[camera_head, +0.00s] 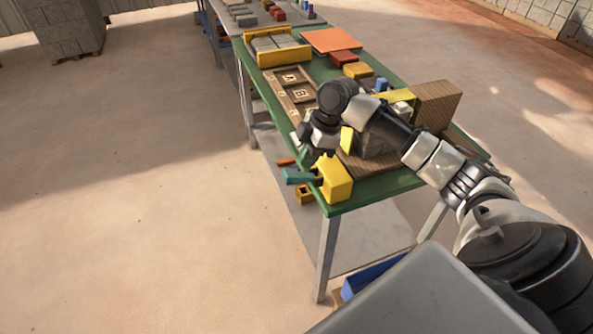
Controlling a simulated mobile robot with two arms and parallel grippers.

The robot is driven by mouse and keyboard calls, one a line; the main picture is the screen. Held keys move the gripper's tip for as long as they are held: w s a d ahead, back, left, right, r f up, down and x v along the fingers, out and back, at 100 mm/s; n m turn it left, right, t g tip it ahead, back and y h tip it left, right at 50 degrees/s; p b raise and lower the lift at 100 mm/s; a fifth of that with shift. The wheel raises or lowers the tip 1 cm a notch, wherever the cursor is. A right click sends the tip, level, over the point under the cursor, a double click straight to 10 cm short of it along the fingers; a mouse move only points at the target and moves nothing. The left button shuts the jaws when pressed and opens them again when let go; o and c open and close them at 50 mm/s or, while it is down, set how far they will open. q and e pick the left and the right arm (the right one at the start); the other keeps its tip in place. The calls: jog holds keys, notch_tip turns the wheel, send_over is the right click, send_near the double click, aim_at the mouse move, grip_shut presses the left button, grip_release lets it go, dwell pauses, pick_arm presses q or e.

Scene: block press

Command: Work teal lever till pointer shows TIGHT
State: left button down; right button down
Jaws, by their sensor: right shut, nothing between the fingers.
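The teal lever (297,177) sticks out to the left from a yellow housing (336,182) at the near left corner of the green table. My right gripper (307,157) hangs pointing down just above the lever, beside the housing. It is shut and empty; whether it touches the lever I cannot tell. My right arm comes in from the right across the table and hides part of the press. The pointer and any TIGHT mark cannot be made out. My left gripper is out of view.
On the green table (378,185) stand a wooden tray with lettered squares (296,92), a yellow bin of grey blocks (277,47), an orange sheet (331,41) and a brown box (437,104). An orange bar (286,162) juts out near the lever. The floor to the left is clear.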

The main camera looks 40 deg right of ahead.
aim_at(292, 173)
jog(key=d+r+n+y, duration=0.1)
jog(key=d+r, duration=0.4)
jog(key=r, duration=0.3)
jog(key=shift+w+r, duration=0.2)
jog(key=shift+w, duration=0.25)
jog(key=p+x, duration=0.1)
jog(key=x, duration=1.3)
jog(key=shift+w+a, duration=0.2)
jog(key=shift+p, duration=0.35)
